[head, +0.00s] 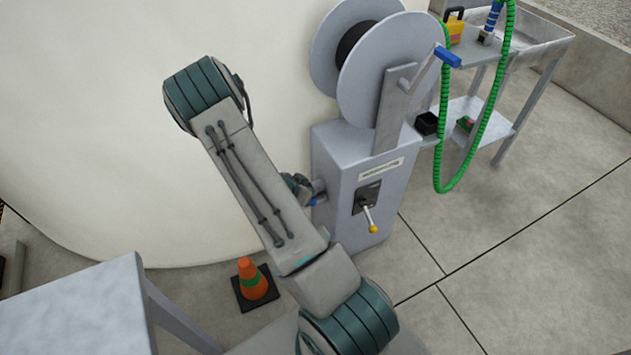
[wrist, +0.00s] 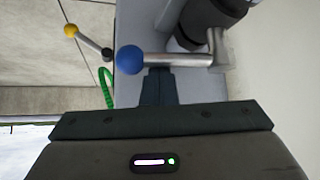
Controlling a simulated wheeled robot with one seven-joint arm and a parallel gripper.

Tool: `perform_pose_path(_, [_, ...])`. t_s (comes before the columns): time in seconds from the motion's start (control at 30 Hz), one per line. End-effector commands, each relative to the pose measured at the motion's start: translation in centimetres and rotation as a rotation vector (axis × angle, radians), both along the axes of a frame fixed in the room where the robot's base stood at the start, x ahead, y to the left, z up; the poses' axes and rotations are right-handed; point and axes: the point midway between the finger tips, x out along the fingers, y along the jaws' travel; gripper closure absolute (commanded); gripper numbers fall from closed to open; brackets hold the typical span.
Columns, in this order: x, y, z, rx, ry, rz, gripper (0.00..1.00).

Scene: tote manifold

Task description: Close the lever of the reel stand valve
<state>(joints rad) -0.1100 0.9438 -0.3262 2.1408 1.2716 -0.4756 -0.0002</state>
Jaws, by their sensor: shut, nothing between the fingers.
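The reel stand (head: 345,170) is a grey box with a large reel on top. On its left side, a metal lever with a blue ball (wrist: 130,60) joins a dark pipe fitting (wrist: 217,12) in the wrist view. In the head view only a bit of blue (head: 317,200) shows beside my gripper. A second lever with a yellow ball (head: 372,228) is on the front panel, also in the wrist view (wrist: 70,31). My gripper (wrist: 160,84) is shut and empty, its fingertips right at the blue-ball lever's shaft; I cannot tell whether they touch. My arm hides part of the fitting.
A large cream tank (head: 100,120) stands behind and left. An orange cone (head: 252,280) is on the floor near a grey table (head: 75,310). A green hose (head: 438,150) hangs right of the stand by a metal cart (head: 540,45).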

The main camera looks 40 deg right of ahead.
Motion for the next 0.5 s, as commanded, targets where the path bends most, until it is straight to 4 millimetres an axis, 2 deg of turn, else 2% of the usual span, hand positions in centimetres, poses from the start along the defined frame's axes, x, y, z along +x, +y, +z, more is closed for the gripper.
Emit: perform_pose_path(0.5, [0.06, 1.27, -0.1, 0.004, 0.001, 0.004, 1.0])
